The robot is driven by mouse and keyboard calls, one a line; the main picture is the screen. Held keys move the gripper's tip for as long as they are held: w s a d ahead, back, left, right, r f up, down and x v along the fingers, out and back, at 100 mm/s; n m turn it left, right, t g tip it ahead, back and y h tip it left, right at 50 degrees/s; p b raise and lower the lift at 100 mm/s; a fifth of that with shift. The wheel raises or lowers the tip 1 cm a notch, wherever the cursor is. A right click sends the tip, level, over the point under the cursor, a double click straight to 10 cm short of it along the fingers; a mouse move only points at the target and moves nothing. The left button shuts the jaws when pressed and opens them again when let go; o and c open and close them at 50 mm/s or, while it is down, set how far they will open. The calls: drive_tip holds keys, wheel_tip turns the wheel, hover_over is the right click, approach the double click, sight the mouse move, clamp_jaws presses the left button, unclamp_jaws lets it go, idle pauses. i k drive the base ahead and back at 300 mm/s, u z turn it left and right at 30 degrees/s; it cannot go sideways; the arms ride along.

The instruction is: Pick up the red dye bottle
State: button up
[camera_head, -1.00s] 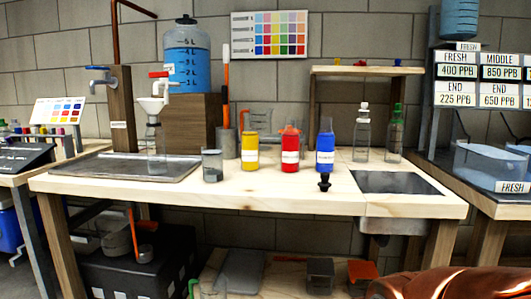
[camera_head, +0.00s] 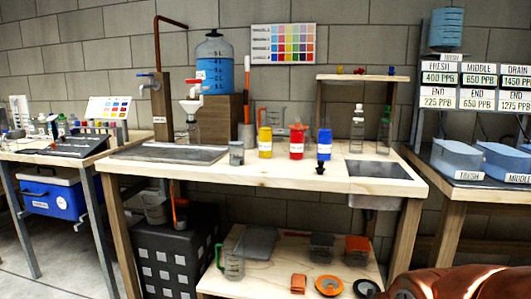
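The red dye bottle (camera_head: 297,142) stands upright on the wooden workbench (camera_head: 270,176), with a white label on its front and a red top. It stands between the yellow bottle (camera_head: 265,143) on its left and the blue bottle (camera_head: 324,144) on its right. A small black stopper-like piece (camera_head: 320,167) is in front of the blue bottle. A brown-orange part of my own body shows at the lower right corner. My gripper is not in view.
A grey cup (camera_head: 236,153) stands left of the yellow bottle. Two clear bottles (camera_head: 357,130) stand at the right, behind a sink (camera_head: 378,170). A small raised shelf (camera_head: 356,78) is at the back. The bench front is mostly clear. Side tables flank the bench.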

sight(297, 133)
drive_tip(key=u, duration=0.95)
drive_tip(key=i, duration=0.7)
drive_tip(key=z, duration=0.8)
drive_tip(key=i, duration=0.9)
drive_tip(key=z, duration=0.15)
